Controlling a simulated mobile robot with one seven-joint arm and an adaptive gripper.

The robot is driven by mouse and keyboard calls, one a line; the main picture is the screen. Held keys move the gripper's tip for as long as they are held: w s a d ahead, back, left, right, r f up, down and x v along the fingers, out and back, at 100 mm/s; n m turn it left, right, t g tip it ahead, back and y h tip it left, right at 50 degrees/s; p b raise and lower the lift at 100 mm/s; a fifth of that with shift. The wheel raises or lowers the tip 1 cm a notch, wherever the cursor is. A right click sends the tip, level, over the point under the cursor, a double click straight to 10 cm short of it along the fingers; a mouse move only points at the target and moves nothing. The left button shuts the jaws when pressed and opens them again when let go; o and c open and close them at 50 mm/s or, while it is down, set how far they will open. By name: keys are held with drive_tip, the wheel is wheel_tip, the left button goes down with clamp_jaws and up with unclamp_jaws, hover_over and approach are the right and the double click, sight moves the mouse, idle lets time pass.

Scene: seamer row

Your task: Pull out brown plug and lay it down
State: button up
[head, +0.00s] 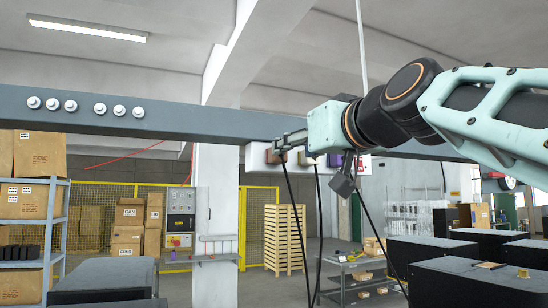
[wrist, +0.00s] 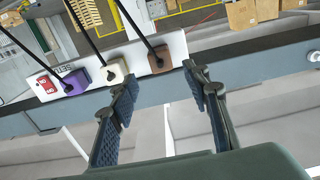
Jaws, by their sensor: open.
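The brown plug (wrist: 159,61) sits at one end of a white socket strip (wrist: 139,52) on the grey beam, a dark cable running from it. In the head view the brown plug (head: 272,157) shows below my fingers. My gripper (wrist: 159,77) is open and empty, its fingertips on either side of the brown plug's position in the picture. The left fingertip overlaps the cream plug's edge in the wrist view. I cannot tell whether either finger touches anything. My gripper (head: 284,143) also shows in the head view, at the beam.
The cream plug (wrist: 114,72) and purple plug (wrist: 76,82) sit beside the brown one, each with a cable. A red switch (wrist: 47,86) is at the strip's other end. The grey beam (head: 200,122) spans the view. A grey cart (head: 355,264) and black boxes (head: 440,250) stand below.

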sight(281, 156)
drive_tip(key=shift+p+x, duration=0.85)
drive_tip(key=shift+x, duration=3.65)
drive_tip(key=shift+b, duration=0.35)
drive_tip(key=shift+c, duration=0.5)
clamp_jaws()
drive_tip(key=shift+s+f, duration=0.1)
drive_tip(key=shift+s+d, duration=0.1)
drive_tip(key=shift+s, duration=0.05)
drive_tip(key=shift+b+v, duration=1)
drive_tip(key=shift+v, duration=1.8)
